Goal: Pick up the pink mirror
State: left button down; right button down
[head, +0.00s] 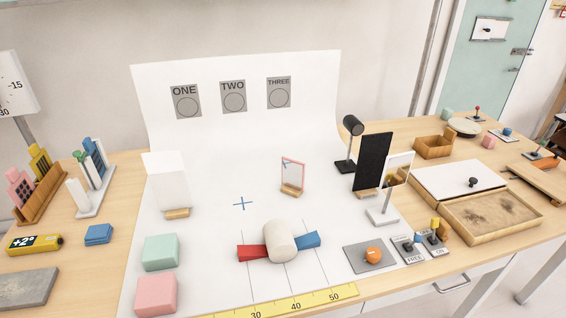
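The pink mirror (292,174) stands upright on the white sheet near the middle of the table. It has a thin pink frame and a small wooden foot (292,191). Its face looks pale and reflective. Nothing touches it in this view. Neither of my grippers shows in the head view.
A cream cylinder (280,242) lies in front of the mirror between red (252,252) and blue (308,241) pieces. A white panel (166,184) stands left. A black lamp (350,142), black panel (373,162) and white-framed mirror (396,175) stand right. The sheet around the pink mirror is clear.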

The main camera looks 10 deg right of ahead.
aim_at(292, 171)
jog(key=i+l+u, duration=0.15)
jog(key=l+u, duration=0.35)
jog(key=l, duration=0.3)
jog(key=l+u, duration=0.45)
jog(key=l, duration=0.4)
